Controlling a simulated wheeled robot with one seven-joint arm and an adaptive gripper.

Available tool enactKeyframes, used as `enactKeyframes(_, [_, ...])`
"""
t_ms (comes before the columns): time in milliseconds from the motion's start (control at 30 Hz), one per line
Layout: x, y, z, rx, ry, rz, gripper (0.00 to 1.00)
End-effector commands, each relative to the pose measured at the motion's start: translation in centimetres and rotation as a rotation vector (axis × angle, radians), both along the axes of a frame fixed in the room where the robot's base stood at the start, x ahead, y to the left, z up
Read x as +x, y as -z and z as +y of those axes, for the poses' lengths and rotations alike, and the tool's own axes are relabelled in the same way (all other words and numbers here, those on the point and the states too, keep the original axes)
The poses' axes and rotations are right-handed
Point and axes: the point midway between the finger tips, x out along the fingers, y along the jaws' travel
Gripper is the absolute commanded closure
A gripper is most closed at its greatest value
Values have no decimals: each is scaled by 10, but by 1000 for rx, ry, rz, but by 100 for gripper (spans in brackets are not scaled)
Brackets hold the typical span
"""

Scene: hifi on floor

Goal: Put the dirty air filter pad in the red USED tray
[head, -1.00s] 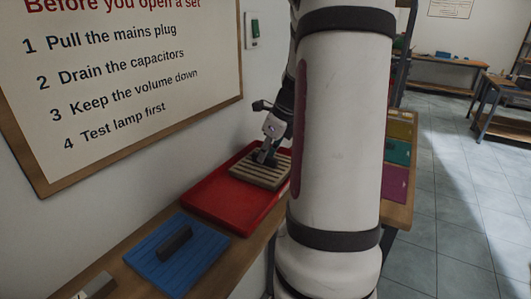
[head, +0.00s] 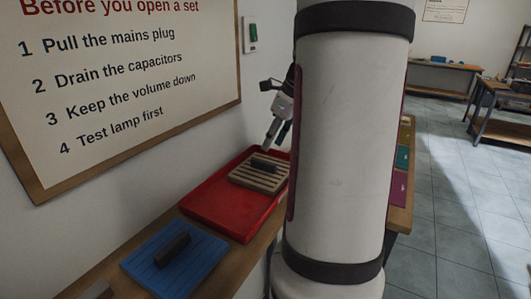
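The dirty air filter pad (head: 247,177), tan and ribbed with a dark block handle on top, lies in the far part of the red tray (head: 213,211). The tray sits on a wooden bench along the wall. My gripper (head: 276,143) is above the pad's far right side, clear of its handle and empty. Its two fingers look apart. My arm hides the right edge of the tray area. No USED lettering is readable on the tray.
A blue ribbed pad (head: 168,268) with a dark handle lies on the bench nearer me. Yellow, teal and magenta pieces (head: 401,158) show right of my arm. A wall sign (head: 115,90) hangs at left. Open tiled floor (head: 455,220) lies at right.

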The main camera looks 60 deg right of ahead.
Motion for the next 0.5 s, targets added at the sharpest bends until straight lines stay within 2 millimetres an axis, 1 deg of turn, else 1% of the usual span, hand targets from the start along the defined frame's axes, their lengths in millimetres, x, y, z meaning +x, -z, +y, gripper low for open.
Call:
enactKeyframes(33, [-3, -10, -1, -5, 0, -2, 67])
enactKeyframes(200, [-13, -33, -1, -2, 0, -1, 67])
enactKeyframes(333, [-17, -42, -1, 0, 0, 0, 67])
enactKeyframes(500, [-18, -45, -1, 0, -1, 1, 67])
